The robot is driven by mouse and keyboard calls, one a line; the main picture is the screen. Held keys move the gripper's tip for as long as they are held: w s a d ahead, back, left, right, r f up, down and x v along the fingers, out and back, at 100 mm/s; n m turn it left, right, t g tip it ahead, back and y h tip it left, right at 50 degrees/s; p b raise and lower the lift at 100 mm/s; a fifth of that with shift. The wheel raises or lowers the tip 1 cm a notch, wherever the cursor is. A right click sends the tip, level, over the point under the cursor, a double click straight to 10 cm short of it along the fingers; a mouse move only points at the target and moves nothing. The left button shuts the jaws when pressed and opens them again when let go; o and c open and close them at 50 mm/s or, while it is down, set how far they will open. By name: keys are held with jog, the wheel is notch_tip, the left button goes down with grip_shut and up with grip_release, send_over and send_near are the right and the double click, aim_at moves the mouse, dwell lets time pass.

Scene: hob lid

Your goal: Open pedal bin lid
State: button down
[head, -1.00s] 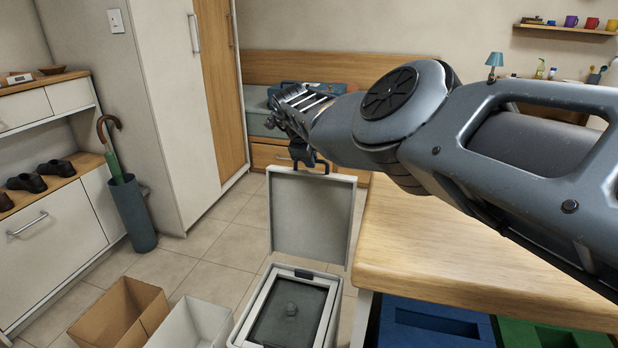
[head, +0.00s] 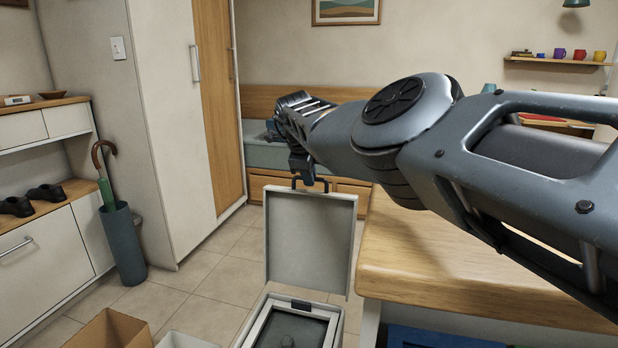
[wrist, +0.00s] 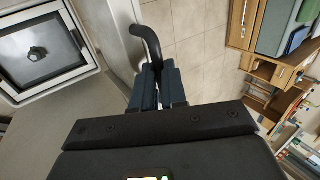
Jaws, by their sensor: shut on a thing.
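The pedal bin (head: 336,312) stands on the floor at the bottom centre of the head view, with its lid (head: 310,240) raised about upright. A dark handle (head: 312,184) sticks up from the lid's top edge. My gripper (head: 303,176) is shut on this handle. In the wrist view my gripper (wrist: 157,82) shows its fingers closed around the lower part of the curved dark handle (wrist: 146,42). The open bin shows a dark inner part (wrist: 39,52) with a small knob, inside a pale rim.
A wooden-topped counter (head: 480,255) stands close to the right of the bin. An open cardboard box (head: 108,330) and a white box (head: 185,340) are on the floor to the left. An umbrella stand (head: 122,240) is beside the tall cupboard. Tiled floor is clear behind the boxes.

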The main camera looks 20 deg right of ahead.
jog(key=shift+w+d+r, duration=0.15)
jog(key=shift+d+r, duration=0.05)
jog(key=shift+r, duration=0.25)
jog(key=c, duration=1.4)
grip_release()
jog(key=shift+o, duration=1.2)
jog(key=shift+a+f, duration=0.1)
jog(key=shift+f, duration=0.15)
jog(key=shift+r+p, duration=0.15)
jog(key=shift+p, duration=0.2)
jog(key=p, duration=0.2)
jog(key=r+p, duration=0.1)
jog(key=p, duration=0.1)
jog(key=shift+s+a, duration=0.15)
jog(key=shift+s, duration=0.15)
jog(key=p+v, duration=0.1)
jog(key=p, duration=0.5)
jog(key=shift+s+a+r+p, duration=0.1)
jog(key=shift+s+r+p, duration=0.05)
jog(key=shift+r+p, duration=0.15)
jog(key=p+v, duration=0.4)
jog(key=p, duration=0.7)
jog(key=shift+s+a+r+p, duration=0.1)
jog(key=shift+s+r+p, duration=0.1)
jog(key=shift+r+p, duration=0.15)
